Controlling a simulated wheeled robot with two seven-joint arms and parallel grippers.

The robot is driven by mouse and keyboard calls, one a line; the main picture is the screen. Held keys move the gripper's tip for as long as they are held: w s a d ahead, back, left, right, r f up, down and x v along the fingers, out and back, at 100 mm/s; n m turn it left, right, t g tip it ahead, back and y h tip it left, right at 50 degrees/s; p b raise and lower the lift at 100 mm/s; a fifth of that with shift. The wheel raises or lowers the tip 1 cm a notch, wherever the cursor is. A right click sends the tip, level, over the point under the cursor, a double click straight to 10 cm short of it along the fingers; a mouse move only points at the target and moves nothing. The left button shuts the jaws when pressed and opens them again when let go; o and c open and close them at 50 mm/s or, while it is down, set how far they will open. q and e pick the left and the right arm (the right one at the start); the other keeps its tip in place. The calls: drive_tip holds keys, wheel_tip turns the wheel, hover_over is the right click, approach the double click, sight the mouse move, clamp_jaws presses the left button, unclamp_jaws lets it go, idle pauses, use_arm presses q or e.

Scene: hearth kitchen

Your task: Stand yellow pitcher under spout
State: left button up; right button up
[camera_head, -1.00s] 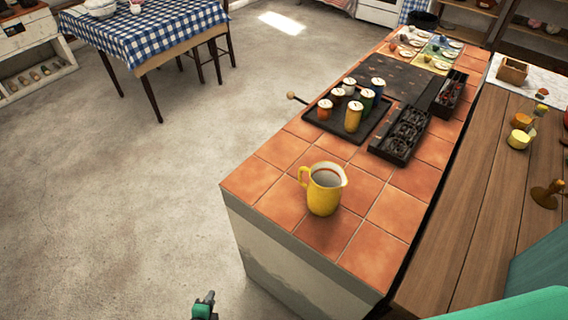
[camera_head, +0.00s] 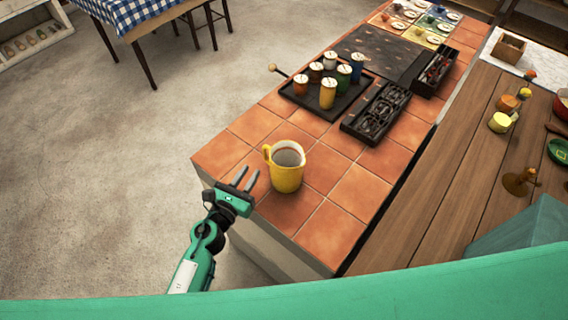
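The yellow pitcher (camera_head: 287,175) stands upright near the front end of the orange tiled counter (camera_head: 328,228). Its handle faces left and its mouth is open at the top. My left gripper (camera_head: 244,180) is open and empty at the counter's left edge, just left of the pitcher and apart from it. Its two grey fingers point up toward the back. My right gripper is not in view. I cannot make out a spout in this view.
A black tray (camera_head: 312,107) with several colored canisters stands behind the pitcher. Black boxes (camera_head: 377,113) sit beside it. A wooden worktop (camera_head: 440,205) runs along the right. The tiles right of the pitcher are clear.

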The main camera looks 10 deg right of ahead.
sight(264, 154)
use_arm(q)
drive_tip(key=shift+p+x, duration=0.55)
drive_tip(key=shift+x, duration=2.95)
drive_tip(key=shift+s+d+f, duration=0.1)
drive_tip(key=shift+s+f, duration=0.05)
clamp_jaws()
